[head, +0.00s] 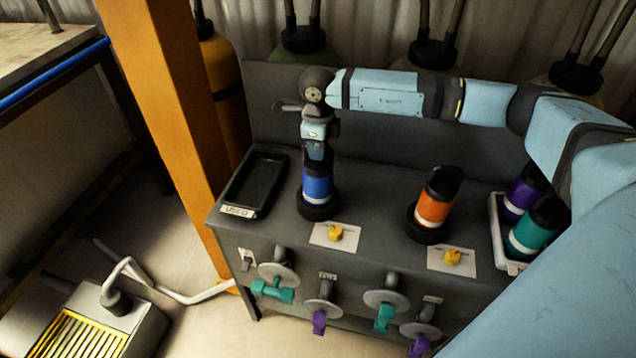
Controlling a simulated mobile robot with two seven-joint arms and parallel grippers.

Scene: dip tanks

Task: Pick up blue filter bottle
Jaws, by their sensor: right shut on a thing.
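The blue filter bottle (317,187) stands upright in a round black holder on the grey bench, left of the middle. It has a blue band and a black top. My right arm reaches in from the right, and its right gripper (317,152) points down onto the bottle's top. The gripper is shut on the bottle, and the fingers partly hide the top. The bottle's base is still within the holder ring. My left gripper is not in view.
An orange bottle (433,206) stands in another holder to the right. Purple (525,192) and teal (535,228) bottles sit in a white tray (497,232). An empty black tray (254,184) lies left. Valves line the bench front. An orange post (170,100) rises at left.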

